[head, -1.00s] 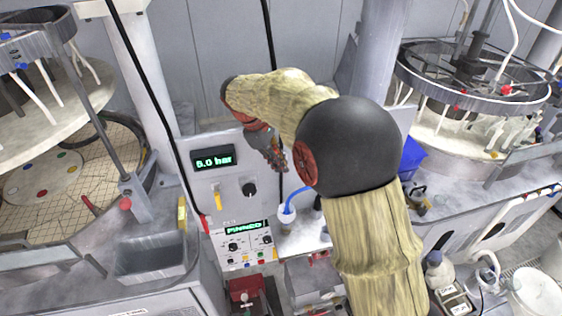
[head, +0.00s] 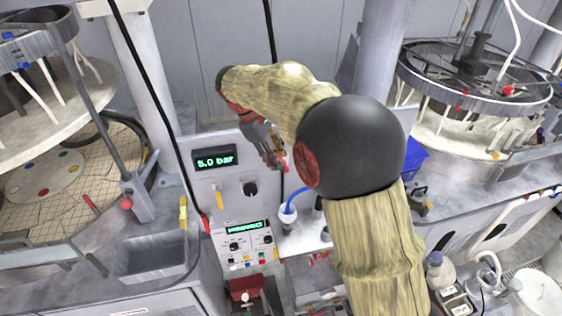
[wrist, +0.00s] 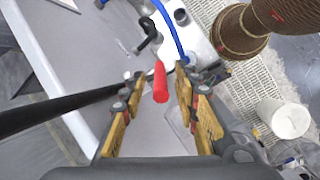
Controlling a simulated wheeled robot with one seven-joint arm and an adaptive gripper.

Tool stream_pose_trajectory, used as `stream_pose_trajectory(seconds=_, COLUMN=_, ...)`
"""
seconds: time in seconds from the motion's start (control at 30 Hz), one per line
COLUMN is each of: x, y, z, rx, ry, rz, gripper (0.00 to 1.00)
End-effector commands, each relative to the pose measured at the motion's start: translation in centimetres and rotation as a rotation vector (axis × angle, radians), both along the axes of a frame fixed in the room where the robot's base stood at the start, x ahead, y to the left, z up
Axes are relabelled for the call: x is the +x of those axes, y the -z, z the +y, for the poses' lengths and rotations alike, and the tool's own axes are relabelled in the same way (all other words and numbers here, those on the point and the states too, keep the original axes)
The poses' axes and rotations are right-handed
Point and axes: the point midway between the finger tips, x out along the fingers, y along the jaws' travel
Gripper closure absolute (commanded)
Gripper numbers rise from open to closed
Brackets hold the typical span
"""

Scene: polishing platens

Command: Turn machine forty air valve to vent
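A red handle (wrist: 160,82) stands between my gripper's two yellow-padded fingers in the wrist view, with a gap on each side. It also shows as a small red piece by the fingertips in the head view (head: 285,165). My gripper (wrist: 159,77) is open; in the head view it (head: 275,157) hangs right of the grey control panel (head: 226,182). The handle's mount is hard to make out, and I cannot tell which way it is turned. The panel's upper display (head: 215,159) reads 5.0 bar.
A black knob (head: 250,189) and a yellow lever (head: 219,198) are on the panel. A blue hose (head: 293,199) rises beside it. A thin black pole (wrist: 60,108) crosses the wrist view's left side. Large round polishing machines stand on both sides.

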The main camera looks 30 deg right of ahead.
Motion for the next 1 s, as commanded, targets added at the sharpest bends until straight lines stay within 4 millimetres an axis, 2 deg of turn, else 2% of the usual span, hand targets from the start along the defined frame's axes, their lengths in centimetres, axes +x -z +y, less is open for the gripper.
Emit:
stream_pose_trajectory(seconds=0.03, x=0.2, y=-1.1, z=0.5, rx=0.001, ry=-0.001, rz=-0.005, gripper=0.69)
stream_pose_trajectory(seconds=0.2, x=0.5, y=-4.3, z=1.8, rx=-0.001, ry=-0.001, rz=-0.003, gripper=0.69)
stream_pose_trajectory(seconds=0.43, x=0.7, y=-7.5, z=3.1, rx=-0.001, ry=-0.001, rz=0.0, gripper=0.69)
stream_pose_trajectory(seconds=0.6, x=0.7, y=-8.4, z=3.4, rx=-0.001, ry=-0.001, rz=0.001, gripper=0.69)
stream_pose_trajectory(seconds=0.87, x=0.7, y=-8.4, z=3.5, rx=-0.001, ry=-0.001, rz=0.001, gripper=0.69)
stream_pose_trajectory(seconds=1.0, x=0.6, y=-8.4, z=2.6, rx=0.0, ry=0.015, rz=0.001, gripper=0.77)
